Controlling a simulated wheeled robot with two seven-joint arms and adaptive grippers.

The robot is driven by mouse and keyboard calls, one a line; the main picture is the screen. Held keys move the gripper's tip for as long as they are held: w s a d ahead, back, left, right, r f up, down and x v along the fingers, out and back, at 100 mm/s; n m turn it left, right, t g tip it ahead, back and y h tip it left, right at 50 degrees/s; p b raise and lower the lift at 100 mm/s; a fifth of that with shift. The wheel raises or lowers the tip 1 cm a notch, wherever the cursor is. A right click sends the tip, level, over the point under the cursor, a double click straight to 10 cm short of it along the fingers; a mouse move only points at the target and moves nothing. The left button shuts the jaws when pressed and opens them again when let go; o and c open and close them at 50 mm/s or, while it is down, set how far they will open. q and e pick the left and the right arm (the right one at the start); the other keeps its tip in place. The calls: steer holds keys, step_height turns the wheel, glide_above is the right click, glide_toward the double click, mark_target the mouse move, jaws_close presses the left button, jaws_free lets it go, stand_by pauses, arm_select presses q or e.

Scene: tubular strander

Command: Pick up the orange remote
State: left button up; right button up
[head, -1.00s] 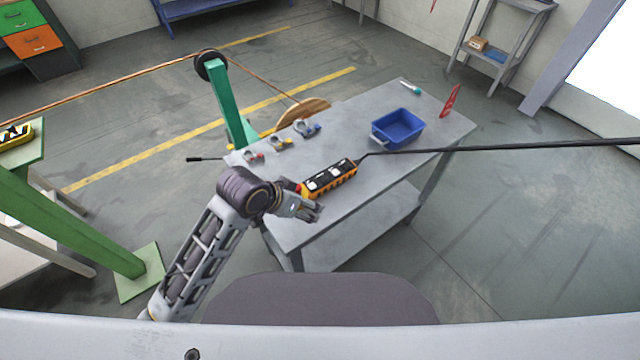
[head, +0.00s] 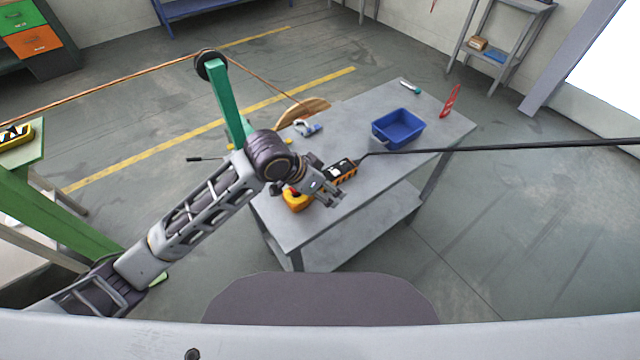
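The orange remote (head: 346,169), with a black face, lies on the grey table (head: 361,203) with a black cable at its far end. My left gripper (head: 337,200) is over the remote and hides its middle. My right gripper is not in view.
A green post (head: 228,105) stands beside the table. The black cable (head: 500,149) runs off to the right.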

arm_select(q)
steer(key=w+a+r+g+y, duration=0.1)
steer(key=w+a+r+y, duration=0.1)
steer(key=w+a, duration=0.3)
steer(key=shift+w+r+m, duration=0.3)
steer(key=shift+w+r, duration=0.2)
steer(key=shift+w, duration=0.2)
steer(key=shift+f, duration=0.1)
stand_by(0.4)
steer(key=shift+x, duration=4.25)
steer(key=shift+d+p+x, duration=0.2)
steer(key=shift+p+x, duration=0.2)
steer(key=shift+x, duration=2.15)
